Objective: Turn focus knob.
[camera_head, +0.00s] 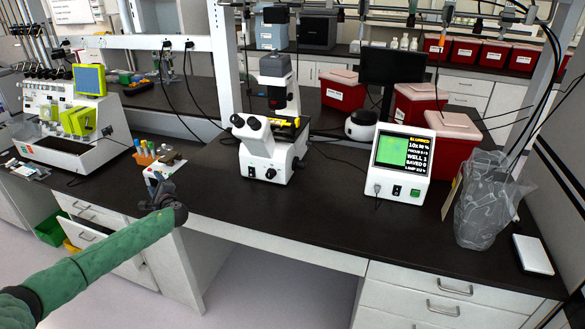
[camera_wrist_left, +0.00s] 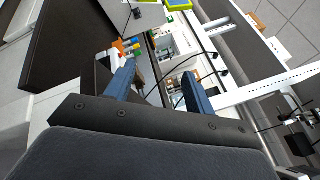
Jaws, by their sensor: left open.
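The white microscope (camera_head: 262,143) stands upright on the black bench, with its eyepieces facing me and a yellow-lit stage. A dark round knob (camera_head: 270,173) shows low on its base; I cannot tell whether it is the focus knob. A white display box (camera_head: 401,190) to its right has a green picture and text including "WELL 1" and "SAVED 0". My left gripper (camera_head: 158,190) is near the bench's front edge, left of the microscope and apart from it. In the left wrist view its two blue fingers (camera_wrist_left: 158,85) are spread, with nothing held. My right gripper is not in view.
A holder with colourful-capped tubes (camera_head: 148,155) stands just beyond my left gripper. A white instrument (camera_head: 75,120) is at left. A clear plastic bag (camera_head: 485,205), a white pad (camera_head: 532,254) and red boxes (camera_head: 450,135) are at right. The bench before the microscope is clear.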

